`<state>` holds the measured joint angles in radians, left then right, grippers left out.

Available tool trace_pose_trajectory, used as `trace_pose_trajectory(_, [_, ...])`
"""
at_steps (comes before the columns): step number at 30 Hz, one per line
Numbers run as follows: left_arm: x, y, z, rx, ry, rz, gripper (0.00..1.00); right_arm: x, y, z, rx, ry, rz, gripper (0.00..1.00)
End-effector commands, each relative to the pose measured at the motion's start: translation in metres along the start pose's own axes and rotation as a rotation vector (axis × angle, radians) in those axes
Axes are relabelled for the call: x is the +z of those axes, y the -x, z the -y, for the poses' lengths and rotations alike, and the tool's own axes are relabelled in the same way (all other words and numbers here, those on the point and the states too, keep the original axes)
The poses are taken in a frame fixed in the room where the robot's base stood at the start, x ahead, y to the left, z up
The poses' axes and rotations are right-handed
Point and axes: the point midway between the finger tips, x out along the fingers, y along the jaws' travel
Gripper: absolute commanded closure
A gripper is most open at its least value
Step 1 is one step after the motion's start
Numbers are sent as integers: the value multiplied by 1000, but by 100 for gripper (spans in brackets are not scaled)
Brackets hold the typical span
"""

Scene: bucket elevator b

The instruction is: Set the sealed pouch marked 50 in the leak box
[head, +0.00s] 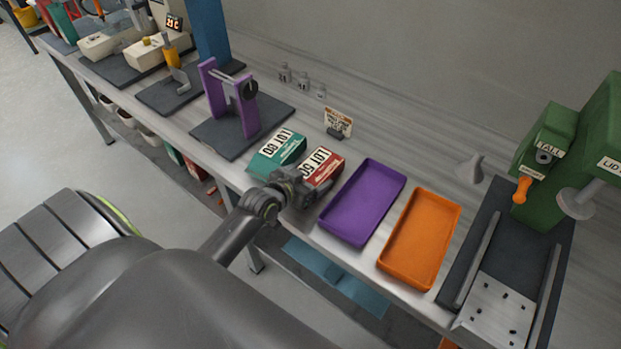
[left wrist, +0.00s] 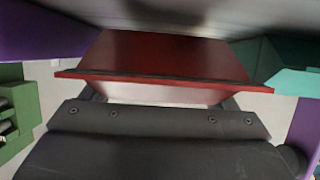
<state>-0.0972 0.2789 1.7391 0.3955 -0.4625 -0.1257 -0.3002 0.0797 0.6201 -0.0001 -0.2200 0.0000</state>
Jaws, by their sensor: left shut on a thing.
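The red pouch (head: 322,166) has a white label that appears upside down and seems to read LOT 50. My left gripper (head: 289,184) is shut on its near end, beside the bench's front edge. In the left wrist view the red pouch (left wrist: 165,54) fills the middle, above the dark gripper parts. I cannot tell whether it touches the bench. A teal pouch (head: 277,151) with a similar label lies just left of it. Nothing in view is legibly marked as the leak box. My right gripper is not in view.
A purple tray (head: 362,203) and an orange tray (head: 420,239), both empty, stand to the right. Behind the pouches are a small sign (head: 338,122) and several small grey weights. A purple frame (head: 232,98) stands on the left, a green machine (head: 560,150) at far right.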

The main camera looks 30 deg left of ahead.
Motion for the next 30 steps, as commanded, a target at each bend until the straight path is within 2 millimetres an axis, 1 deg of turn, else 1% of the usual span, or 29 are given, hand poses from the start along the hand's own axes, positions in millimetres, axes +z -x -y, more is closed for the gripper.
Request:
trace_pose_trajectory(3, [7,-4,0,0,0,-3,34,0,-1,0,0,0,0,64])
trace_pose_trajectory(10, [7,-4,0,0,-1,-4,34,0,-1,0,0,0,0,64])
trace_pose_trajectory(13, [10,-5,0,0,-1,-4,34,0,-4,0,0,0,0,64])
trace_pose_trajectory(14, [11,-5,0,0,-1,-1,18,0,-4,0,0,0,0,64])
trace_pose_trajectory(18, [10,-4,0,0,-1,-1,0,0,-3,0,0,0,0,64])
trace_pose_trajectory(26, [8,-4,0,0,-1,-2,0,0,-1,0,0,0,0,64])
trace_pose_trajectory(28, [7,-2,0,0,-1,-1,0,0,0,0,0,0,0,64])
trace_pose_trajectory(30, [9,5,0,-1,-1,-1,0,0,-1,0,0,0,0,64])
